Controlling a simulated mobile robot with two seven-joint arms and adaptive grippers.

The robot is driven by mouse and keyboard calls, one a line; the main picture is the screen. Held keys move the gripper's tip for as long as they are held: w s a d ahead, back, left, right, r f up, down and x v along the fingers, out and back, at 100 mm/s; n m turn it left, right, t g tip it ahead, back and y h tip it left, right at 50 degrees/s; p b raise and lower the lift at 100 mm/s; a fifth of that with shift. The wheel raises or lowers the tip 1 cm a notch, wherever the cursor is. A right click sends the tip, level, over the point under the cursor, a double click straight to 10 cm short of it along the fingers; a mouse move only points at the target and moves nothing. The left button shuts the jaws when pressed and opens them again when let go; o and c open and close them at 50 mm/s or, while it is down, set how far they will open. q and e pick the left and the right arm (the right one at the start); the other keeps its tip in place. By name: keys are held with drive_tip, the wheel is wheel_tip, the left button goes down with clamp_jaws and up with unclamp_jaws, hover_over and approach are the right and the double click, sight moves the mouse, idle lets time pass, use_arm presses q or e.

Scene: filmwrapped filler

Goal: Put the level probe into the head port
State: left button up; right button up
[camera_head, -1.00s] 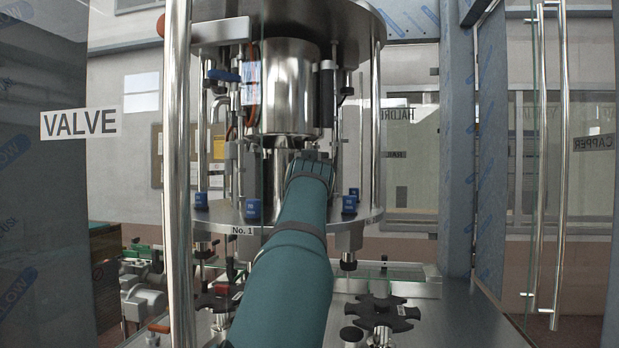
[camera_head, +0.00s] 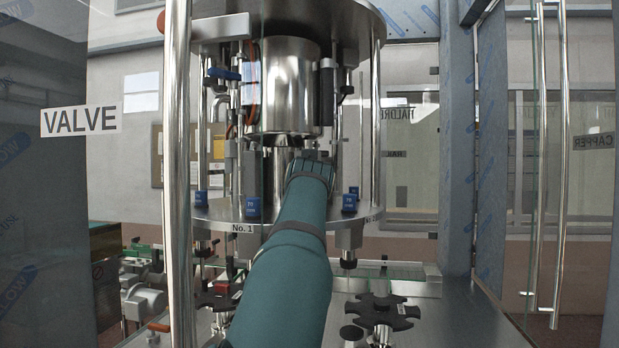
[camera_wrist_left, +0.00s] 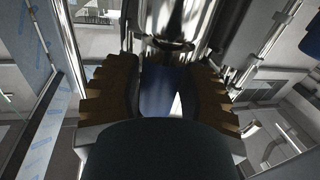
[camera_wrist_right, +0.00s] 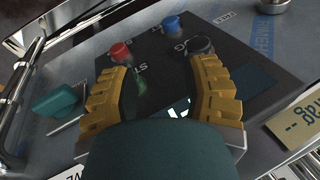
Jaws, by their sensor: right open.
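My left arm rises through the middle of the head view. Its gripper (camera_head: 310,162) is in front of the metal filler head (camera_head: 289,85), its fingers mostly hidden. In the left wrist view, the left gripper's fingers (camera_wrist_left: 163,85) stand apart on either side of a dark blue part (camera_wrist_left: 158,92), below a shiny metal cylinder (camera_wrist_left: 170,25). Whether they grip it is unclear. I cannot tell for sure whether this part is the level probe, and I cannot make out the head port. My right gripper (camera_wrist_right: 160,85) is open and empty above a dark control panel (camera_wrist_right: 255,75).
The panel has a red button (camera_wrist_right: 121,53), a blue button (camera_wrist_right: 171,24) and a black knob (camera_wrist_right: 201,46). Metal posts (camera_head: 178,150) and a glass door with a long handle (camera_head: 560,150) flank the filler. Black star wheels (camera_head: 383,311) stand below. Blue blocks (camera_head: 253,207) sit on the round plate.

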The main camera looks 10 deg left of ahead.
use_arm(q)
drive_tip(key=shift+o, duration=1.1)
drive_tip(key=s+d, duration=0.2)
drive_tip(key=s, duration=0.9)
drive_tip(key=shift+s+d, duration=0.2)
drive_tip(key=shift+s, duration=0.15)
